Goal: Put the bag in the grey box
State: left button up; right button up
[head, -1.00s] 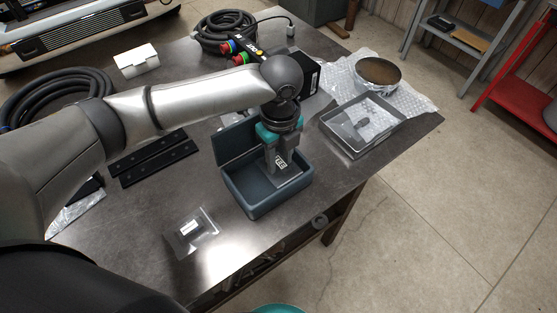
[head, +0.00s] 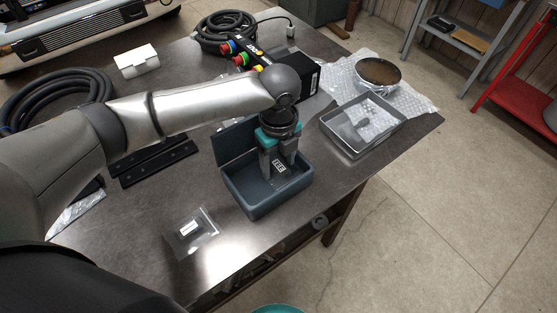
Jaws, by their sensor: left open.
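A small clear plastic bag (head: 206,243) with a white label lies flat on the metal table, near its front edge and left of the box. The blue-grey box (head: 262,210) stands open on the table with its lid (head: 232,143) raised at the back left. My left gripper (head: 279,172) points down into the box with its fingers apart. A black-and-white marking shows between the fingers; I cannot tell whether it is on the gripper or on something in the box. The gripper hides part of the box's inside. My right gripper is out of view.
A grey tray (head: 349,147) holding a small dark item and a round bowl (head: 379,73) stand on bubble wrap at the right. The table between bag and box is clear.

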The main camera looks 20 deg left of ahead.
aim_at(279, 165)
pick_arm(q)
notch_tip(279, 165, up, 12)
jog(key=p, duration=0.1)
jog(key=shift+r, duration=0.15)
dwell(0.4)
